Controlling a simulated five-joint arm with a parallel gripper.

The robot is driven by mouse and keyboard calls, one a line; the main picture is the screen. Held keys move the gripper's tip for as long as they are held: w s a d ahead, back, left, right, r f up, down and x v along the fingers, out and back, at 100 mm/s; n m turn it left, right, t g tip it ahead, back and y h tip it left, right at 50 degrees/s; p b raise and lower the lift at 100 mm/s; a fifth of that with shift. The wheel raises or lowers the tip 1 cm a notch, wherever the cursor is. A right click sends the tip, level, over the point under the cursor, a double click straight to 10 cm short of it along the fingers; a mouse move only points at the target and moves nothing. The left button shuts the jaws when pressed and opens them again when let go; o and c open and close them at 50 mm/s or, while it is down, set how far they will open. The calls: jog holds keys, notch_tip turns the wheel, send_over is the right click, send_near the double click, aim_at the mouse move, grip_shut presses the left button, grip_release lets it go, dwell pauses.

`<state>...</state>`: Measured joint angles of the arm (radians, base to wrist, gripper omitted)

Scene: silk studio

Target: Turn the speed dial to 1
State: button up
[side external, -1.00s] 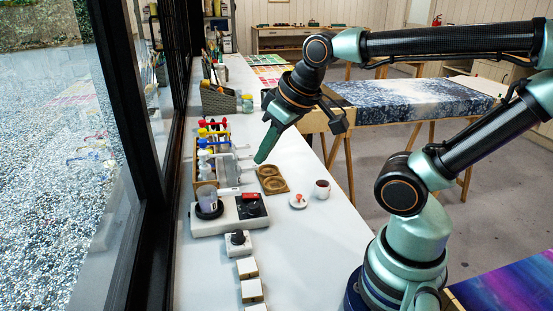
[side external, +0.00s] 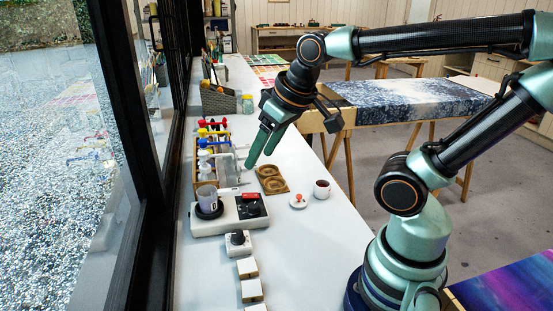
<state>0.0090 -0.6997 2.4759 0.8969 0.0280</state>
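A white device (side external: 228,222) stands on the bench, with a black panel (side external: 252,208) and a red part (side external: 250,196) on its right side. A small cup (side external: 207,196) sits on its round black plate at the left. Just in front is a small white box with a black round knob (side external: 238,238). I cannot tell which of these is the speed dial, and no numbers are legible. My gripper (side external: 259,161) hangs above the bench, behind and above the device, pointing down and left.
A rack of bottles with coloured caps (side external: 213,140) stands close left of my gripper. A brown tray (side external: 271,180), a small white dish (side external: 298,201) and a dark-filled cup (side external: 322,189) are at right. Several small blocks (side external: 251,291) line the front. The window frame borders the left.

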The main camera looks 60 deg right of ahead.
jog(key=w+d+f+m+g, duration=0.3)
jog(key=w+f+m, duration=0.1)
jog(key=w+f, duration=0.15)
jog(key=m+g, duration=0.2)
jog(key=m, duration=0.2)
send_over(254, 205)
notch_tip(254, 205, down, 8)
jog(key=shift+a+f, duration=0.1)
jog(key=shift+w+f+m, duration=0.1)
jog(key=shift+f+m, duration=0.2)
jog(key=shift+f, duration=2.6)
